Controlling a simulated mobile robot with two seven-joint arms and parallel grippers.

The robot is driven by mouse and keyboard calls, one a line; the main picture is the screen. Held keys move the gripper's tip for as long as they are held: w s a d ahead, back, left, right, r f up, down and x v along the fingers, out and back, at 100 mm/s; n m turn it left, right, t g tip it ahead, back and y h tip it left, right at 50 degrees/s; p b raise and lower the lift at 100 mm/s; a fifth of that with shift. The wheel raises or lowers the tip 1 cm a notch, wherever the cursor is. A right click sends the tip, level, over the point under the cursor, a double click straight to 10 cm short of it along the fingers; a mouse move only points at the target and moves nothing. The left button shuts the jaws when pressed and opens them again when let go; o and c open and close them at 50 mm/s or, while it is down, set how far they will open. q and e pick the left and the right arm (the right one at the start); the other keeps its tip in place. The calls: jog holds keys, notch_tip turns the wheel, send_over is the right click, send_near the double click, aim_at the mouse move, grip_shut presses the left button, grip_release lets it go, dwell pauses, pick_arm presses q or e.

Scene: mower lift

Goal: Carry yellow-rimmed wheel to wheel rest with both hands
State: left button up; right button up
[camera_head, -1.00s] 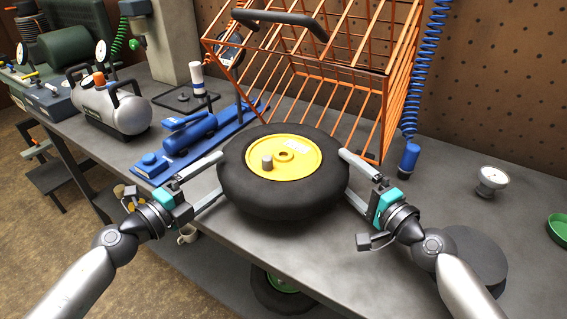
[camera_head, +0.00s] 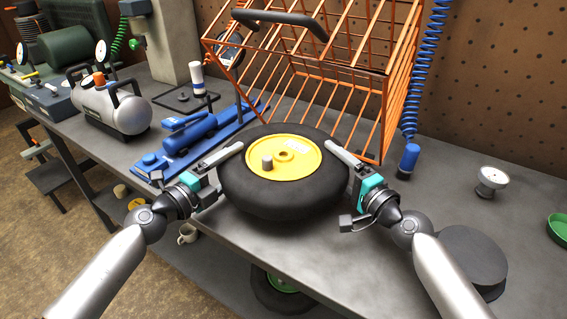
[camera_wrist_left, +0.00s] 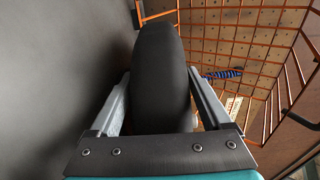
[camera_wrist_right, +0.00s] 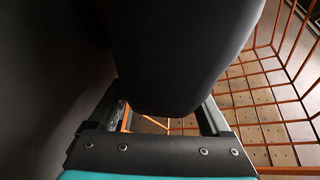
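The yellow-rimmed wheel (camera_head: 284,190) lies flat on the grey bench, yellow rim (camera_head: 300,165) up. My left gripper (camera_head: 228,168) is at its left side, fingers apart with the tyre between them. In the left wrist view the black tyre (camera_wrist_left: 163,75) sits between the spread fingers. My right gripper (camera_head: 343,168) is at its right side, fingers also apart; the right wrist view shows the tyre (camera_wrist_right: 180,60) reaching between them. I cannot tell whether the fingers touch the rubber. A dark round disc (camera_head: 474,254) at the right may be the wheel rest.
An orange wire cage (camera_head: 330,85) stands just behind the wheel. Bench between wheel and disc is clear. A green-rimmed wheel (camera_head: 282,290) is below.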

pick_arm(q)
grip_shut()
pick_arm(e)
grip_shut()
pick_arm(q)
jog(key=shift+r, duration=0.15)
pick_arm(e)
jog(key=shift+r, duration=0.2)
